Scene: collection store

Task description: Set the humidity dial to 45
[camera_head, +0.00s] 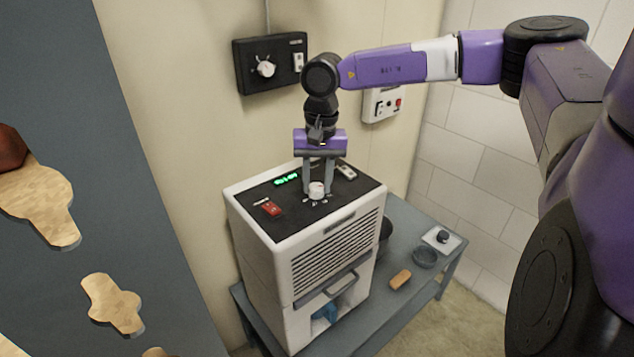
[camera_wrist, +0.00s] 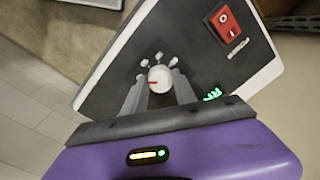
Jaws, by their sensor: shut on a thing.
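A white cabinet unit (camera_head: 285,262) with a black top panel stands on a low table. A small white dial (camera_head: 317,190) with marks around it sits on that panel. My gripper (camera_head: 318,188) points straight down, shut on the dial with one finger on each side. In the wrist view the dial (camera_wrist: 160,79) sits between the fingertips, and its red pointer line aims left. The marks around it are too small to read. A green lit display (camera_head: 286,179) is beside the dial; its digits are unclear, and it shows only partly in the wrist view (camera_wrist: 212,95).
A red switch (camera_head: 271,208) and a pale switch (camera_head: 346,171) share the panel. A black wall box (camera_head: 245,81) with another white knob and a white wall box (camera_head: 376,112) hang behind. A bowl (camera_head: 424,257) and tan block (camera_head: 400,279) lie on the blue-grey table (camera_head: 408,218).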

